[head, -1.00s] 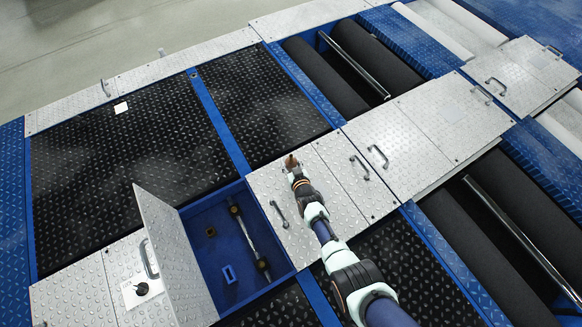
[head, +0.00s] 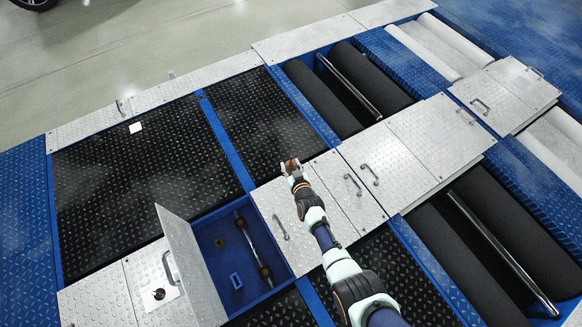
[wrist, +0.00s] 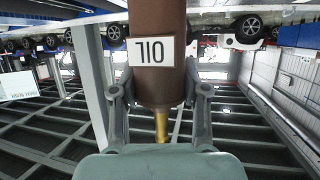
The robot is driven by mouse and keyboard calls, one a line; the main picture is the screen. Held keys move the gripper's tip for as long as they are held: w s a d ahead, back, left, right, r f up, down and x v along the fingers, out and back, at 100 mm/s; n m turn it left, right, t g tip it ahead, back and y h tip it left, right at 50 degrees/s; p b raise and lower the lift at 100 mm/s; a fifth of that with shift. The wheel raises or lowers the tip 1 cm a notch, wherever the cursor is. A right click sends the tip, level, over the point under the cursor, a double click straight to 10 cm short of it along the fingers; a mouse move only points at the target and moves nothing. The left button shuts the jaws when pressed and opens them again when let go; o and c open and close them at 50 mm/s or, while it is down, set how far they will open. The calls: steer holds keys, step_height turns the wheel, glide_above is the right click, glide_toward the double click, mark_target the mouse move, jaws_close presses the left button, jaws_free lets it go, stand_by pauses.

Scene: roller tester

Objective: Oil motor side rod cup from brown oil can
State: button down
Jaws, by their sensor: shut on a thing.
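My gripper (head: 295,174) is shut on the brown oil can (wrist: 158,75). The can also shows small in the head view (head: 290,163), over the black plates by the edge of the silver plates. In the wrist view its label reads upside down as "710", and a brass spout (wrist: 160,125) points down the picture, between the fingers. The open blue compartment (head: 213,258) lies left and nearer in the head view. In it is a rod (head: 252,243) with a brass-coloured cup at its far end (head: 239,214) and another at its near end (head: 265,271). I cannot tell which is motor side.
The compartment's hinged silver lid (head: 190,262) stands raised on its left. A small brass part (head: 219,242) and a small blue block (head: 235,281) are inside the compartment. Handles stand up from the silver covers (head: 281,226). Black rollers (head: 330,95) lie in pits to the right.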

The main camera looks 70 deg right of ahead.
mark_target(292, 161)
step_height(292, 161, up, 6)
steer(key=p, duration=0.3)
steer(key=shift+p, duration=0.4)
